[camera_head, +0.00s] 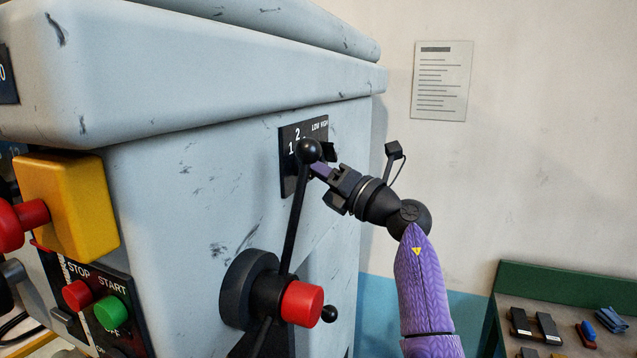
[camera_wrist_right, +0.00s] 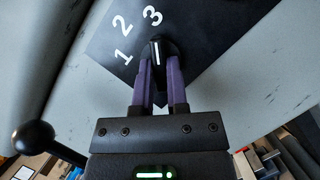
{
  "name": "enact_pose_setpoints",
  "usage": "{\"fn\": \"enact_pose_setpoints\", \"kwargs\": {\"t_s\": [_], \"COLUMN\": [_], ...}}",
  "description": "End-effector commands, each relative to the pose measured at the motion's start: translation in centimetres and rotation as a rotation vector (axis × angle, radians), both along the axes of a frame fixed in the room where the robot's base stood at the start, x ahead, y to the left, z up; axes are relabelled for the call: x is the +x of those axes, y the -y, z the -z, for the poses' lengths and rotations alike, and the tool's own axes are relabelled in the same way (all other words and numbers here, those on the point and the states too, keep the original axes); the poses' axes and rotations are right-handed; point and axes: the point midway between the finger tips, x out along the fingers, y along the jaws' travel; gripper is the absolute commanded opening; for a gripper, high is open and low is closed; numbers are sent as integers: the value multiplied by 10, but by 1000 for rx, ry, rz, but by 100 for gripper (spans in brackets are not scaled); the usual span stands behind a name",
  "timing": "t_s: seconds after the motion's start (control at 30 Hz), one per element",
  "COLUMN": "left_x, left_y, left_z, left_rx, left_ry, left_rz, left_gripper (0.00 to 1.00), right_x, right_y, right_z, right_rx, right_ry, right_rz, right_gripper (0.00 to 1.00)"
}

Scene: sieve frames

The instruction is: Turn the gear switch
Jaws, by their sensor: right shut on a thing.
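The gear switch (camera_wrist_right: 157,52) is a black knob with a white pointer line on a dark plate (camera_wrist_right: 215,35) marked 1, 2 and 3. In the wrist view its line points up the picture, close to the 3. My right gripper (camera_wrist_right: 160,72) is shut on the knob, with one purple finger on each side. In the head view the right gripper (camera_head: 318,169) reaches the plate (camera_head: 290,178) from the right. There a black ball on a lever hides the knob and fingertips. My left gripper is in neither view.
The black ball lever (camera_head: 296,215) rises in front of the plate from a hub with a red cap (camera_head: 301,303). A yellow box (camera_head: 70,205) and a stop/start panel (camera_head: 110,325) are at left. A green bench (camera_head: 555,280) stands at right.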

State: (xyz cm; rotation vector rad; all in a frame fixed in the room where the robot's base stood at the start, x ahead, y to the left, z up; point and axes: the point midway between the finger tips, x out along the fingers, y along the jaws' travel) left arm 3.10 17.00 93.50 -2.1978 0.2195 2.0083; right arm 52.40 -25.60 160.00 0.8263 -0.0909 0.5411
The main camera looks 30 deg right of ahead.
Motion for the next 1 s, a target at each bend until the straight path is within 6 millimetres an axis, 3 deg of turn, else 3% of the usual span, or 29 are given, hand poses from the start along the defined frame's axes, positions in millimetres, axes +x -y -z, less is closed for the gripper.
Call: {"fn": "enact_pose_setpoints", "kwargs": {"t_s": [0.03, 0.1, 0.4, 0.6, 1.0], "left_x": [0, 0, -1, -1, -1], "left_y": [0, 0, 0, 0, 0], "left_z": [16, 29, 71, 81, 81], "left_rx": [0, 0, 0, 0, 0], "left_ry": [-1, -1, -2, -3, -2], "left_rz": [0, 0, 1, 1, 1], "left_gripper": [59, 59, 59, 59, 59], "right_x": [0, 1, 2, 3, 4], "right_y": [1, 1, 3, 3, 4], "right_z": [10, 11, 10, 7, 5], "right_rx": [-28, -72, -270, -385, -528], "right_ry": [19, 58, 235, 337, 463], "right_rz": [2, 2, 0, -2, -2], "right_gripper": [0, 0, 0, 0, 0]}}
